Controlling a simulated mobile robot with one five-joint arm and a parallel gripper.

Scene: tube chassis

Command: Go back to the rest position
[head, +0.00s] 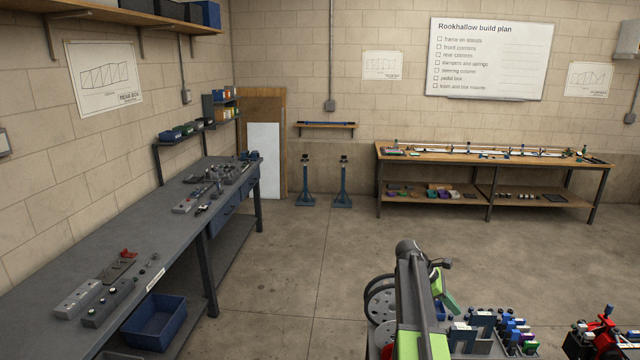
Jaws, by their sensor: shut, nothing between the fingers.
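My arm is folded at the bottom of the head view, right of centre. My gripper (450,304) is small and partly hidden beside the dark arm link, with a green part showing. It is shut and holds nothing. It is close above my own body, apart from the benches.
A long grey bench (155,225) with parts runs along the left wall, with a blue bin (154,322) below. A wooden-topped bench (490,155) stands at the back right. Two blue stands (342,185) are by the back wall. The concrete floor (310,255) between is clear.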

